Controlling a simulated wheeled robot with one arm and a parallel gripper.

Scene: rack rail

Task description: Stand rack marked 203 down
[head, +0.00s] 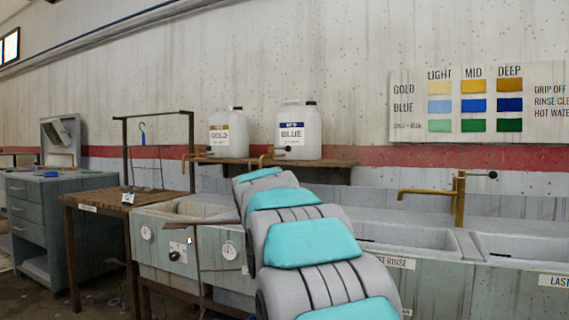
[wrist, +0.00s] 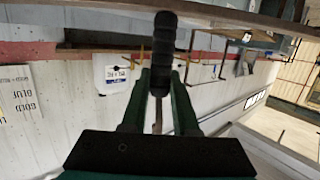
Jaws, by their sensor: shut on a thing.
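In the wrist view my gripper (wrist: 160,85) has its two dark green fingers closed on a black ribbed grip (wrist: 164,40). A thin metal rod (wrist: 158,112) runs from the grip between the fingers. In the head view my arm hides the gripper. A thin brown frame (head: 197,262) shows left of my arm, in front of the sinks; I cannot tell for sure that it belongs to the held thing. A small white tag (head: 128,198) shows at the slatted wooden table (head: 98,197), near thin upright wires. I cannot read 203 anywhere.
A metal rail frame (head: 155,116) with a blue hook (head: 143,134) rises above the slatted table. Sinks (head: 410,237) with brass taps line the wall. GOLD (head: 226,134) and BLUE (head: 299,132) jugs stand on a shelf. A grey drawer cabinet (head: 28,215) stands far left.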

